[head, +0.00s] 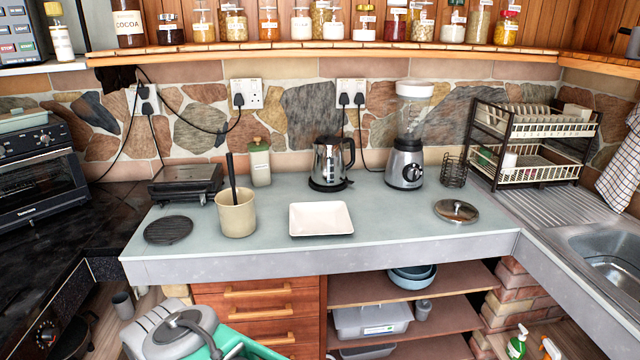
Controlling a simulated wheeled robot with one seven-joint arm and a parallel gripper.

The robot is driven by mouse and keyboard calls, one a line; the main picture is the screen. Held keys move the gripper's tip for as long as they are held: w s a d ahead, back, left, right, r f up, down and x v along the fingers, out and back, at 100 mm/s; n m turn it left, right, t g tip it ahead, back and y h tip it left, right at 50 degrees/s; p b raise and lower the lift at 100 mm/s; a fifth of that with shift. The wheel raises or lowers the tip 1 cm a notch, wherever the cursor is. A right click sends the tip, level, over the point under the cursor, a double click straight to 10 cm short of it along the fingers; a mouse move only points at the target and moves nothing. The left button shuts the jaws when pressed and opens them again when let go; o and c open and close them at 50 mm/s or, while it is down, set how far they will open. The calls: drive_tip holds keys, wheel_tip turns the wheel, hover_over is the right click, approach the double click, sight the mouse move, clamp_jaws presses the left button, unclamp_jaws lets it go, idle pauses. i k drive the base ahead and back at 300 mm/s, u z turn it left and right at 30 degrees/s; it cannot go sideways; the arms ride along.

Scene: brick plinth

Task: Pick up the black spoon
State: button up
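A thin black handle (231,175), which looks like the black spoon, stands nearly upright in a beige cup (237,215) on the grey-green counter, left of the middle. Its lower end is hidden inside the cup, so I cannot see the bowl of a spoon. The handle leans slightly to the left and rises well above the rim. My gripper is not in view; only grey and teal parts, which seem to be of my own arm, show at the bottom left, below the counter's front edge.
A white square dish (320,218) lies right of the cup, a black round trivet (168,230) left of it. Behind stand a black grill (186,182), a lidded jar (260,164) and a kettle (328,164). The counter (400,225) is clear between dish and pot lid (456,211).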

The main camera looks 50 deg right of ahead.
sight(229, 157)
drive_tip(key=z, duration=1.1)
drive_tip(key=k, duration=0.6)
drive_tip(key=z, duration=0.2)
drive_tip(key=i, duration=0.95)
drive_tip(key=z, duration=0.05)
